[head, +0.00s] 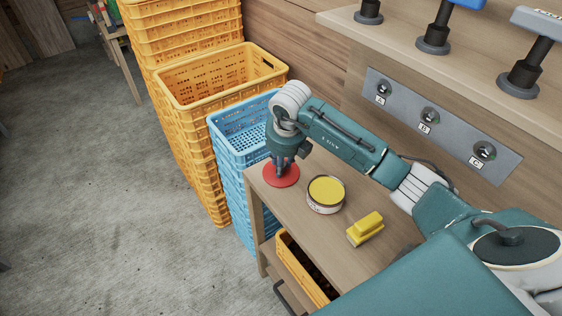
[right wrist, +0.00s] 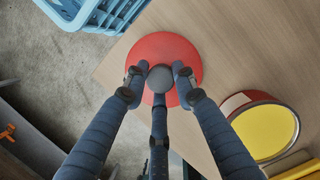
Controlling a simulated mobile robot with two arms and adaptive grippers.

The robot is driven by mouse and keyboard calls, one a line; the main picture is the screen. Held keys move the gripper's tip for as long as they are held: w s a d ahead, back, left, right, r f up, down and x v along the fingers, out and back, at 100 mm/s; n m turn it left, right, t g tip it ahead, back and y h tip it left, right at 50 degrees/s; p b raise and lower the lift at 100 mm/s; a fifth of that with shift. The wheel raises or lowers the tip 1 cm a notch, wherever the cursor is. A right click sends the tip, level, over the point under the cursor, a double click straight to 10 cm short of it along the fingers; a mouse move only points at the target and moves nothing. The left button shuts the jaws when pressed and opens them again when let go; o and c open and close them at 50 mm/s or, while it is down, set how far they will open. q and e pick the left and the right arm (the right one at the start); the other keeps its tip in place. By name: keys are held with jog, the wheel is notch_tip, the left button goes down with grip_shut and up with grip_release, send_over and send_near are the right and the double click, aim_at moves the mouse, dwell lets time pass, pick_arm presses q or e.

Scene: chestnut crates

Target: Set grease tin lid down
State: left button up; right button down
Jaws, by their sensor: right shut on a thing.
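The grease tin lid (head: 288,181) is a red disc at the far left end of the wooden table, with a grey knob (right wrist: 159,78) in its middle. My right gripper (head: 282,163) points down over it, its fingers shut around the knob; the lid also shows in the right wrist view (right wrist: 165,46). The lid lies on or just above the tabletop; I cannot tell if they touch. The open grease tin (head: 326,193), filled with yellow grease, stands to the right of the lid, apart from it. My left gripper is not in view.
A yellow brush or sponge block (head: 365,229) lies nearer on the table (head: 345,255). Blue crates (head: 226,165) are stacked beyond the table's left end, with orange crates (head: 195,88) behind. A panel with knobs (head: 428,119) is on the wall.

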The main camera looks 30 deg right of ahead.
aim_at(283, 179)
jog(key=shift+f, duration=0.2)
jog(key=c, duration=1.6)
grip_release()
jog(key=shift+o, duration=1)
jog(key=shift+r, duration=0.35)
pick_arm(q)
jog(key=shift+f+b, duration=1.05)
jog(key=shift+b, duration=0.05)
pick_arm(e)
jog(key=v, duration=1.1)
jog(key=shift+r, duration=0.3)
jog(key=shift+s+a, duration=0.1)
